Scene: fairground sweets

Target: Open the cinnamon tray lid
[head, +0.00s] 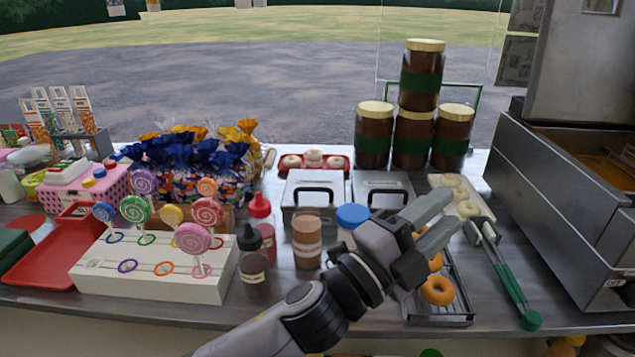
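Two grey metal trays with flat lids and dark bar handles stand side by side at the middle back of the counter. The left lidded tray (300,187) and the right lidded tray (365,182) both look shut. The right one has a small label that I cannot read for certain, so I cannot tell which holds cinnamon. My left gripper (446,216) is open and empty, with its fingers apart. It appears in front of and right of the right tray, above the wire rack, and partly covers that tray's front. My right gripper is not in view.
A wire rack (440,318) with doughnuts lies below my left gripper. Tongs with green handles (510,282) lie right of it, near a metal fryer (545,215). A blue-lidded jar (352,216) and a brown shaker (306,243) stand before the trays. Stacked brown jars (412,135) stand behind.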

